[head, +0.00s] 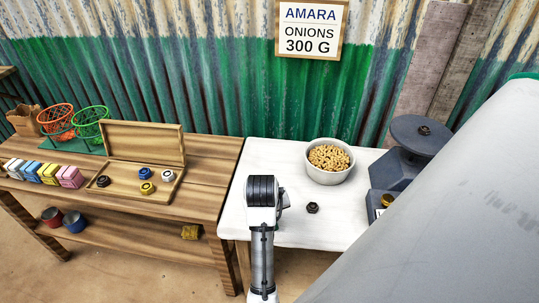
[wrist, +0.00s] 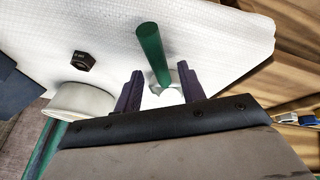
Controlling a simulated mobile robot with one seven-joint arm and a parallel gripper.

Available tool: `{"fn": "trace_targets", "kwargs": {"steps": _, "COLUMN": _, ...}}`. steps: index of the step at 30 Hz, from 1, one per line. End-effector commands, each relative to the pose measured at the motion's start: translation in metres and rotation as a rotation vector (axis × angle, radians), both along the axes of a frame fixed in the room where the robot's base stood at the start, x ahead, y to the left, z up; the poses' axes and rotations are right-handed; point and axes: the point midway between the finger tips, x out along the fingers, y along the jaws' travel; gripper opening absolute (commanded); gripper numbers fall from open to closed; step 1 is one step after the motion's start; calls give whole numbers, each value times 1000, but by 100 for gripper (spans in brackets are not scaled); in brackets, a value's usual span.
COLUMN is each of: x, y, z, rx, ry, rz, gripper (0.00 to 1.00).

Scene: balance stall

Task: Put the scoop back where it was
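The scoop's green handle (wrist: 150,52) shows in the wrist view, over the white table. A pale metal part (wrist: 170,90) shows at its lower end, partly hidden by my gripper. My gripper (wrist: 160,70) has one dark finger on each side of the scoop, with visible gaps between the fingers and the handle, so it is open. I cannot tell whether the scoop rests on the table. In the head view my arm hides the fingers and most or all of the scoop; only a small grey piece (head: 286,199) shows beside my wrist.
The white table (head: 300,235) bears a bowl of peanuts (head: 330,176), a dark hex weight (head: 312,208) and a scale (head: 405,165). A wooden bench (head: 205,190) at left holds an open weight box (head: 150,158), baskets and coloured blocks. A sign (head: 311,30) reads "Amara, onions 300 g".

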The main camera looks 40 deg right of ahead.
Motion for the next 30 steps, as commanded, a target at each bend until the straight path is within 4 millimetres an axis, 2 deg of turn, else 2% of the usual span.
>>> {"fn": "trace_targets", "kwargs": {"steps": 3, "x": -6, "y": 8, "z": 27, "rx": -2, "ry": -2, "rz": 1, "gripper": 40}}
{"fn": "trace_targets", "kwargs": {"steps": 6, "x": -11, "y": 14, "z": 44, "rx": -1, "ry": -2, "rz": 0, "gripper": 40}}
{"fn": "trace_targets", "kwargs": {"steps": 15, "x": -21, "y": 27, "z": 79, "rx": 1, "ry": 0, "rz": 1, "gripper": 40}}
{"fn": "trace_targets", "kwargs": {"steps": 21, "x": -26, "y": 33, "z": 92, "rx": 0, "ry": 0, "rz": 0, "gripper": 40}}
{"fn": "trace_targets", "kwargs": {"steps": 30, "x": -28, "y": 35, "z": 95, "rx": 0, "ry": -1, "rz": 0, "gripper": 40}}
